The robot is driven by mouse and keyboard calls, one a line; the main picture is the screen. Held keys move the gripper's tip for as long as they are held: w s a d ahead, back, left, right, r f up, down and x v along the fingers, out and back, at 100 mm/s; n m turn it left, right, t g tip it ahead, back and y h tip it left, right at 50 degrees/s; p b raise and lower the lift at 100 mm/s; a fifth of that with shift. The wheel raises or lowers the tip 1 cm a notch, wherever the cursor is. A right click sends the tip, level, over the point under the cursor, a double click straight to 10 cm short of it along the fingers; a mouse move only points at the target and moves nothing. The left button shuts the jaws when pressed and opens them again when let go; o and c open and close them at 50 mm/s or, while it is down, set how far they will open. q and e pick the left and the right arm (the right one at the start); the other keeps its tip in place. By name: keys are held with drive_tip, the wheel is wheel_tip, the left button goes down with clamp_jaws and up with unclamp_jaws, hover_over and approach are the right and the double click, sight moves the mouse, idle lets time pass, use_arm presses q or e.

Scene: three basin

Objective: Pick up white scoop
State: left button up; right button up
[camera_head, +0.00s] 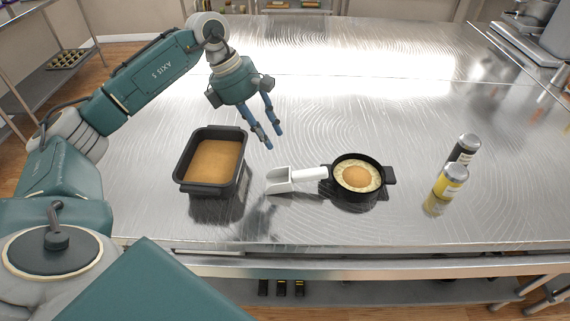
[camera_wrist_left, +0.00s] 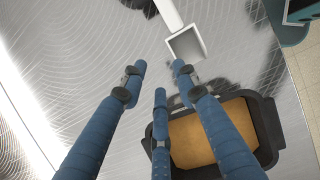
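The white scoop (camera_head: 283,181) lies on the steel table between a black baking pan and a small black pot, its handle pointing right toward the pot. In the left wrist view the scoop (camera_wrist_left: 186,43) shows at the top, ahead of the fingers. My left gripper (camera_head: 268,140) is open and empty, in the air above the table, behind the scoop in the head view. Its blue fingers (camera_wrist_left: 157,85) are spread in the wrist view. My right gripper is not in view.
The black pan (camera_head: 183,163) with brown content stands left of the scoop. The black pot (camera_head: 390,176) with an egg-like food stands right of it. A yellow-labelled shaker (camera_head: 449,183) and a dark shaker (camera_head: 464,150) stand farther right. The table's back half is clear.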

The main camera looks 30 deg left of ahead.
sight(296, 178)
use_arm(q)
drive_tip(key=p+x, duration=0.1)
drive_tip(key=x, duration=0.2)
drive_tip(key=s+p+x, duration=0.1)
drive_tip(key=x, duration=0.2)
drive_tip(key=d+p+x, duration=0.1)
drive_tip(key=p+x, duration=0.1)
drive_tip(key=x, duration=0.1)
drive_tip(key=shift+s, duration=0.4)
drive_tip(key=shift+f, duration=0.3)
drive_tip(key=shift+w+f, duration=0.1)
drive_tip(key=shift+w, duration=0.05)
drive_tip(key=shift+c, duration=0.5)
clamp_jaws()
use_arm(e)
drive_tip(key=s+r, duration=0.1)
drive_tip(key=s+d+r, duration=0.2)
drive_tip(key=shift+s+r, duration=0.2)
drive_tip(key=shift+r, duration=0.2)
